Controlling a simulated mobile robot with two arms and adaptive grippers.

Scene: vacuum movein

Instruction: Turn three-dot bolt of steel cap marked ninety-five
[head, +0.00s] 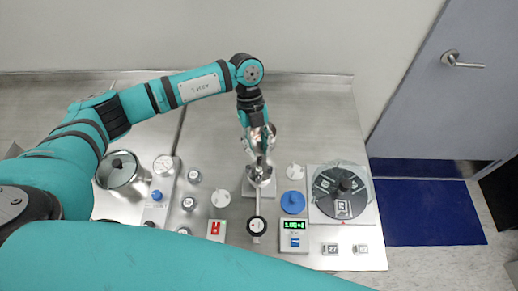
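My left gripper (258,170) points down over the middle of the steel bench, at the top of a pale upright fitting (259,190). Its fingers blend with the shiny metal, so I cannot tell whether they are open or shut, or touching it. Small round steel caps (195,177) (188,203) stand left of the gripper, apart from it. Their markings and bolt dots are too small to read, so I cannot pick out the cap marked ninety-five. My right gripper is not in view; a teal arm link of mine crosses the bottom and hides the bench's front.
A steel pot (121,171) and a gauge (164,165) stand left. The bench's back right (315,110) is clear.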

